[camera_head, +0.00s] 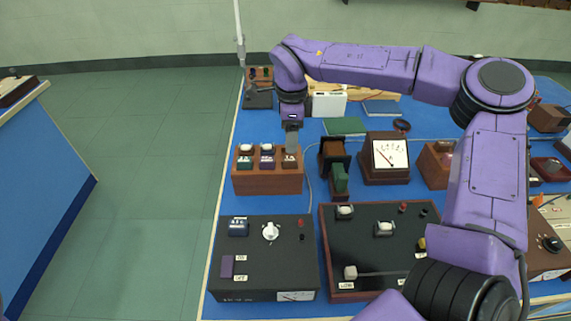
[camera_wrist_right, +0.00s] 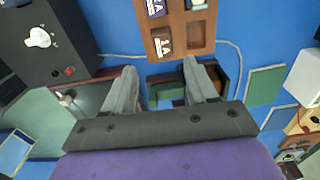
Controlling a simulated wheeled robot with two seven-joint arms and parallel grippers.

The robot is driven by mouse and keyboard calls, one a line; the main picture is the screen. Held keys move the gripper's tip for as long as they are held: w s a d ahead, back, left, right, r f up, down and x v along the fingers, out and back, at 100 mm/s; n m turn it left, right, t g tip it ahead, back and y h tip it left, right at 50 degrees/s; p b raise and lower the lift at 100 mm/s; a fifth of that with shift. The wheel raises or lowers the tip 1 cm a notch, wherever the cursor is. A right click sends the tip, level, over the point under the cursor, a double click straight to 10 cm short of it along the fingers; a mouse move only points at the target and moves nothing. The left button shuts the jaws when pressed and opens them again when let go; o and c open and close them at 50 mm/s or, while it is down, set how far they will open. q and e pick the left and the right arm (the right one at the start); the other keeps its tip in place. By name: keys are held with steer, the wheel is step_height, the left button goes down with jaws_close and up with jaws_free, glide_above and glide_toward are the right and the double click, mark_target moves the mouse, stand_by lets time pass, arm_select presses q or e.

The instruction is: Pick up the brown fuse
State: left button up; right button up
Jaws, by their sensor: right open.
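The brown fuse (camera_head: 290,161) sits at the right end of a wooden fuse block (camera_head: 268,184), right of a purple fuse (camera_head: 267,161) and a teal fuse (camera_head: 244,162). In the right wrist view the brown fuse (camera_wrist_right: 163,43) shows its label, with the purple fuse (camera_wrist_right: 155,8) beyond it and an empty slot beside it in the wooden block (camera_wrist_right: 180,22). My right gripper (camera_head: 291,143) is open and empty, pointing down above the brown fuse's end of the block. In the wrist view its fingertips (camera_wrist_right: 159,66) are apart, short of the fuse. My left gripper is not in view.
A dark panel box (camera_head: 271,258) with a white knob stands in front of the block. A dark holder with a green piece (camera_head: 340,178) and an analog meter (camera_head: 385,157) stand to its right. Bare blue bench (camera_head: 232,205) shows around the block.

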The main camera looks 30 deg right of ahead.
mark_target(290, 159)
steer(key=f, duration=0.2)
steer(key=f+p, duration=0.1)
steer(key=f, duration=0.5)
steer(key=shift+w+f, duration=0.1)
steer(key=shift+w, duration=0.15)
jaws_close()
steer(key=shift+r, duration=0.45)
step_height(290, 159, up, 3)
steer(key=shift+s+f, duration=0.1)
steer(key=shift+s, duration=0.05)
steer(key=s+r+p, duration=0.1)
steer(key=s+r, duration=1.1)
steer(key=s, duration=0.2)
steer(key=shift+a+r, duration=0.15)
steer(key=shift+r, duration=0.05)
